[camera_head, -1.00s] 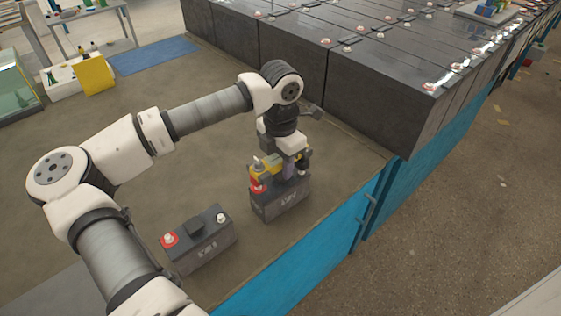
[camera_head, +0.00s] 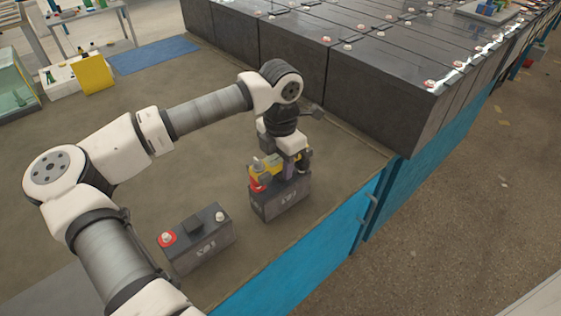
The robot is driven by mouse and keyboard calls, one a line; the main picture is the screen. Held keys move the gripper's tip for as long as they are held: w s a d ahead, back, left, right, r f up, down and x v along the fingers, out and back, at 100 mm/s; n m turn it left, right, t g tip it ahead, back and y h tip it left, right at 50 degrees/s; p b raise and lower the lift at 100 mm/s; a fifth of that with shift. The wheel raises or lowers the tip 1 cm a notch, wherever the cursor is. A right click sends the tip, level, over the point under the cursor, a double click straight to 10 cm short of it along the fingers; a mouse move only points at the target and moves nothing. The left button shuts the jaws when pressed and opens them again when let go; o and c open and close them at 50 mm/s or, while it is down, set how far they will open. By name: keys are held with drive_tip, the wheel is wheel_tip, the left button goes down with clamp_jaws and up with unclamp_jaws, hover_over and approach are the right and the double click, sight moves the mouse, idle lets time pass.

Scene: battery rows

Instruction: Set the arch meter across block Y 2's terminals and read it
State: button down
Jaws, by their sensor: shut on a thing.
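My gripper (camera_head: 286,170) is shut on the yellow arch meter (camera_head: 262,168), right over the top of the right-hand dark grey block (camera_head: 281,203). The meter's left end is by the block's red terminal side. My gripper hides much of the meter and the block's other terminal, so I cannot tell whether both feet touch. The meter's reading cannot be seen. A second dark grey block (camera_head: 205,247) stands to the left, with a red-ringed terminal and a pale one bare. The labels on both blocks are too small to read surely.
A long row of large black battery blocks (camera_head: 372,107) with terminals on top stands behind and to the right. Blue panels (camera_head: 425,150) edge the bench. The brown surface (camera_head: 130,185) left of the blocks is mostly clear, with a blue mat (camera_head: 152,55) at the back.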

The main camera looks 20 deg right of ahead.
drive_tip(key=shift+f+b, duration=0.7)
drive_tip(key=shift+f, duration=0.1)
drive_tip(key=c, duration=0.8)
unclamp_jaws()
drive_tip(key=shift+c, duration=0.2)
wheel_tip(320, 180, up, 14)
drive_tip(key=b, duration=0.1)
drive_tip(key=shift+s+f, duration=0.1)
